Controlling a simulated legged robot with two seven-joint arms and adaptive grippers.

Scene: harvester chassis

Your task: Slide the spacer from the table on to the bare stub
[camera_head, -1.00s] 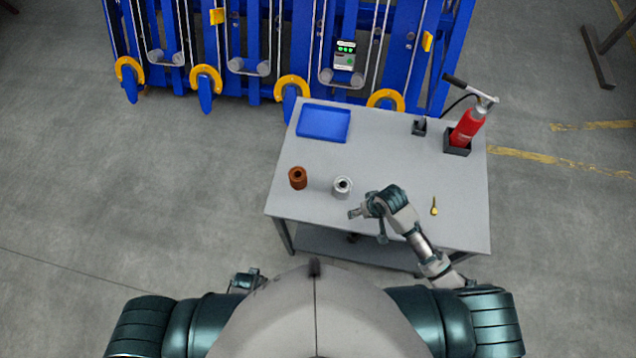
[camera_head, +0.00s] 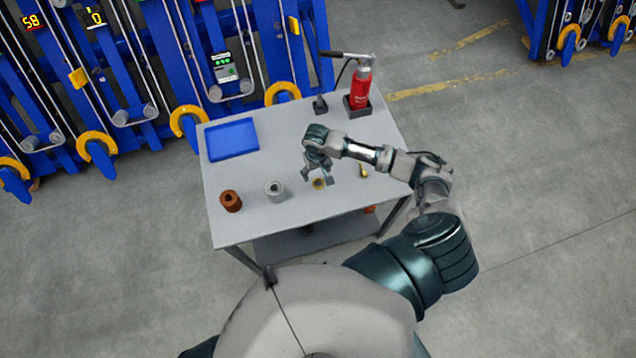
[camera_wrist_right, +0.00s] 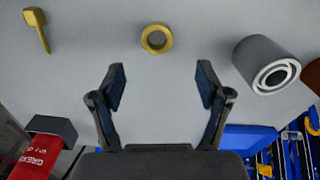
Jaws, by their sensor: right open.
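A short brass ring (camera_head: 319,184), which looks like the spacer, lies flat on the grey table (camera_head: 290,222). It also shows in the right wrist view (camera_wrist_right: 157,38), just beyond the fingertips. My right gripper (camera_head: 319,176) is open and empty above the table, close to the ring and not around it. Its two fingers stand wide apart in the right wrist view (camera_wrist_right: 160,72). Grey stubs (camera_head: 120,118) stick out of the blue chassis (camera_head: 150,70) behind the table; I cannot tell which one is bare. My left gripper is not in view.
A grey hollow cylinder (camera_head: 275,190) and a brown one (camera_head: 230,201) stand left of the ring. A brass pin (camera_head: 364,172) lies to the right. A blue tray (camera_head: 232,140) and a red pump (camera_head: 361,90) are farther back. Yellow hooks (camera_head: 95,143) jut from the chassis.

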